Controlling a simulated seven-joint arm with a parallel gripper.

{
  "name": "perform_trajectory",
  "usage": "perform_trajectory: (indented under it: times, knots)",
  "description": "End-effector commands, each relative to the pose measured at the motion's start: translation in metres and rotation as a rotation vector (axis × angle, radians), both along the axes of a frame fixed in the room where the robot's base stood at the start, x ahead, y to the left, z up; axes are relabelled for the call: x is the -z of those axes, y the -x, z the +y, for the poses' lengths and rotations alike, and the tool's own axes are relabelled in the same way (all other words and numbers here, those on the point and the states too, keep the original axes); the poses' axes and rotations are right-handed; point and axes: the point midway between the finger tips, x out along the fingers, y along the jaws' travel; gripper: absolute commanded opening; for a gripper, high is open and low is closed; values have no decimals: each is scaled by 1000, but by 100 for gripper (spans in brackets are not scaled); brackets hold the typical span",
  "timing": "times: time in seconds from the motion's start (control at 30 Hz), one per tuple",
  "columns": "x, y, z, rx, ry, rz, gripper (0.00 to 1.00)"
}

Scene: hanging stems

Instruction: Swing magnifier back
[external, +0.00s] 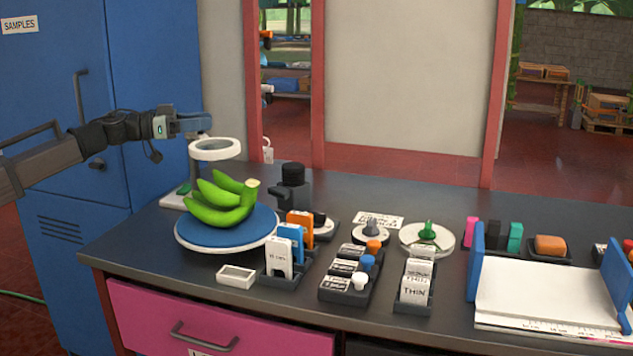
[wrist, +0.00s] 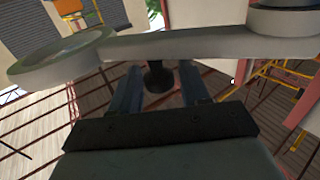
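The magnifier's white ring (external: 216,143) stands out over the bananas in the external view, on a post with a pale base (external: 174,200). In the wrist view the magnifier's pale arm (wrist: 180,44) crosses the top, with the lens ring at left and a second round part at right. My gripper (external: 204,124) is at the height of the magnifier's top, above and behind the ring. In the wrist view its two fingers (wrist: 158,88) are apart, with a dark knob (wrist: 157,77) between them and gaps on both sides. Contact cannot be told.
Green bananas (external: 222,205) lie on a blue round plate (external: 190,236) under the ring. A black device (external: 292,186) stands to the right. Card holders, small trays and dials fill the table's middle. A blue cabinet (external: 60,110) stands behind my arm.

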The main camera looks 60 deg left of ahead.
Motion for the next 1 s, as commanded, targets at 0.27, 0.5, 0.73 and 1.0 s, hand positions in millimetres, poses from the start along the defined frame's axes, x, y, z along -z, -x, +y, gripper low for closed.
perform_trajectory:
  times: [0.27,0.5,0.73,1.0]
  knots:
    - [0,0,0,0,0,0,18]
    - [-1,0,0,-1,1,-2,0]
    - [-2,0,0,-1,3,-2,0]
    - [-3,4,1,50,3,-4,0]
